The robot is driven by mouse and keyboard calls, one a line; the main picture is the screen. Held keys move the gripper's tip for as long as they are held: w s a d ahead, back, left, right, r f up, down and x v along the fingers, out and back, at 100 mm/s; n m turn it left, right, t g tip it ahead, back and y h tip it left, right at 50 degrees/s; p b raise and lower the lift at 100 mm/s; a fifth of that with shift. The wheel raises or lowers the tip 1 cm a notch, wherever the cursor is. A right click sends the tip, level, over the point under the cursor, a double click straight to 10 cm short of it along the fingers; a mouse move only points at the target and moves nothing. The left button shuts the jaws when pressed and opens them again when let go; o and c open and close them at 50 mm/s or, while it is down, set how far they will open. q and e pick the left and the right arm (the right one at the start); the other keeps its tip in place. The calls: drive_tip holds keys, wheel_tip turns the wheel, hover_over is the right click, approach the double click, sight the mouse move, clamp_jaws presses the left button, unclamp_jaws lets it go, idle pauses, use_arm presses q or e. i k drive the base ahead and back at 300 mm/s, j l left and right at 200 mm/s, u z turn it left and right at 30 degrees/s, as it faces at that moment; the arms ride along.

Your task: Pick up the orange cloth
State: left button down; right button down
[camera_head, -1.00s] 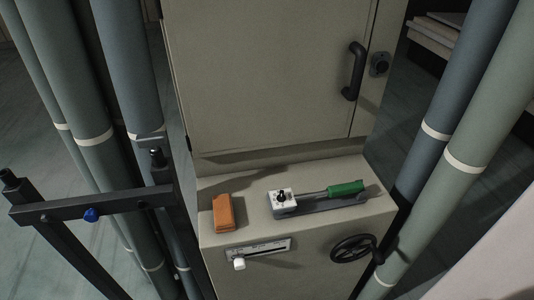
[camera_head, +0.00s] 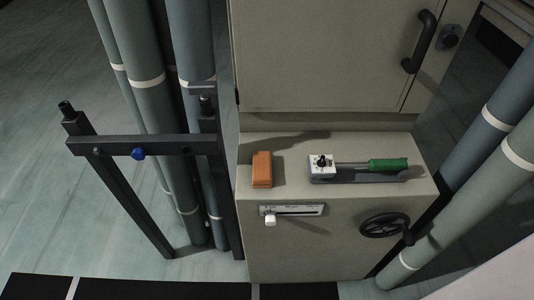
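The orange cloth (camera_head: 262,169) is a small folded block. It lies on the left part of the top of a beige cabinet ledge (camera_head: 290,150), in the middle of the head view. Nothing covers it and nothing touches it from above. Neither of my grippers shows in the head view.
A green-handled tool (camera_head: 388,164) lies in a dark holder right of the cloth, beside a white switch block (camera_head: 321,164). A handwheel (camera_head: 385,225) and a slider knob (camera_head: 270,220) stick out in front. A black frame (camera_head: 150,145) and pipes (camera_head: 190,100) stand left.

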sight(262, 172)
drive_tip(key=l, duration=0.5)
drive_tip(key=k+l+u, duration=0.15)
drive_tip(key=l, duration=0.35)
drive_tip(key=k+l, duration=0.1)
drive_tip(key=l, duration=0.4)
drive_tip(key=l+u, duration=0.15)
drive_tip(key=l, duration=0.35)
drive_tip(key=k, duration=0.05)
